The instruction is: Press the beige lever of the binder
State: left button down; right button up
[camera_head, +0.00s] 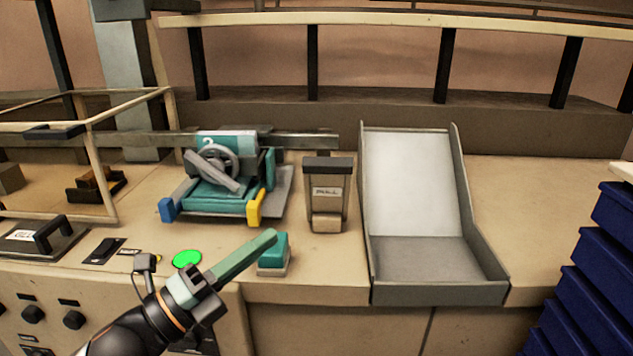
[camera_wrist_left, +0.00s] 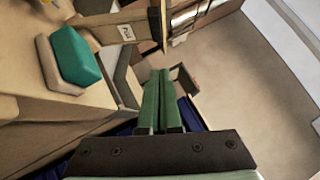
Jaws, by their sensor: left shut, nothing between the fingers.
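The upright brown device (camera_head: 327,182) with a label on its front stands on the counter, and I take it for the binder. A beige block like a lever (camera_head: 327,223) sticks out at its foot. My left gripper (camera_head: 272,236) has long green fingers, shut and empty. Its tips are left of and nearer than the lever and overlap the top of a small teal block (camera_head: 276,254) in the head view. The left wrist view shows the shut fingers (camera_wrist_left: 160,76) apart from the teal block (camera_wrist_left: 76,57); the label (camera_wrist_left: 126,32) shows above them. My right gripper is not in view.
A teal machine (camera_head: 212,198) with a wheel and blue and yellow handles stands left of the brown device. A grey sloped tray (camera_head: 437,262) stands close on its right. A green button (camera_head: 187,259) lies left of my gripper. Blue drawers (camera_head: 590,290) stand at right.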

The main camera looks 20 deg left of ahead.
pick_arm(q)
jog(key=shift+w, duration=0.7)
jog(key=p, duration=0.4)
send_near(332, 169)
jog(key=x, duration=0.5)
jog(key=shift+d, duration=0.4)
jog(key=shift+w+r, duration=0.1)
jog(key=shift+w, duration=0.2)
jog(key=shift+a, duration=0.1)
